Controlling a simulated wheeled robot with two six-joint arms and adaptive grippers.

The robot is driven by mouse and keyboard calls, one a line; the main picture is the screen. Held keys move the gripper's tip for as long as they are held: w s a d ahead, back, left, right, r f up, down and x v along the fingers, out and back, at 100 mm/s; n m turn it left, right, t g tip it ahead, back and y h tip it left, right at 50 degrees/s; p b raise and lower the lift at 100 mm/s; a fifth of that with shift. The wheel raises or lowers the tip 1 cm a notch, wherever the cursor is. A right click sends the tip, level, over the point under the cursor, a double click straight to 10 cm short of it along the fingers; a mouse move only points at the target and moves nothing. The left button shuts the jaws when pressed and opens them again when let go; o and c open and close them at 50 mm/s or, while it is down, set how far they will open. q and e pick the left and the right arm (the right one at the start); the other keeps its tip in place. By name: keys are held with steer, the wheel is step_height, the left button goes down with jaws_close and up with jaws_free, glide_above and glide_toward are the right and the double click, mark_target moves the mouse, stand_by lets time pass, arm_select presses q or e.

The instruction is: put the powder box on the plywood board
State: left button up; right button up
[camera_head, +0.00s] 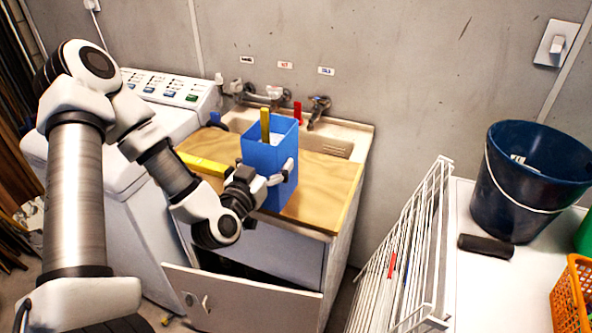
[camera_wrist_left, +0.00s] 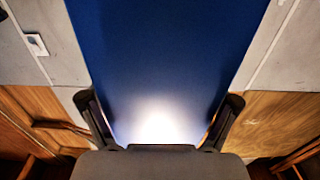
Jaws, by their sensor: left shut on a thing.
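The powder box (camera_head: 272,158) is a tall blue, open-topped box, upright over the plywood board (camera_head: 325,188) in the head view. The board lies across the front of the sink unit. My left gripper (camera_head: 272,180) is shut on the lower part of the box, with a finger on each side. In the left wrist view the blue box face (camera_wrist_left: 160,55) fills the middle between the fingers. I cannot tell whether the box's bottom touches the board. My right gripper is not in view.
A yellow object (camera_head: 203,163) lies by the board's left edge, behind my left wrist. Sink taps (camera_head: 318,108) stand behind. The washing machine (camera_head: 125,165) is on the left. A white drying rack (camera_head: 405,250) and blue bucket (camera_head: 520,190) are on the right. Bare board shows right of the box.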

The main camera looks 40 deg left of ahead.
arm_select(q)
steer(key=w+d+f+p, duration=0.1)
steer(key=w+f, duration=0.1)
steer(key=w, duration=0.4)
steer(key=w+f+p, duration=0.1)
steer(key=w+f, duration=0.1)
steer(key=w, duration=0.3)
steer(key=shift+w+d+f+p, duration=0.35)
steer(key=shift+w+d, duration=0.05)
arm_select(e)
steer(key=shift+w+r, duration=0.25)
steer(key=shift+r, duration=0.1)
arm_select(q)
steer(key=o, duration=1.6)
steer(key=shift+s+f, duration=0.1)
steer(key=shift+c, duration=0.2)
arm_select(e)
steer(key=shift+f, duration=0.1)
arm_select(q)
steer(key=shift+s, duration=0.1)
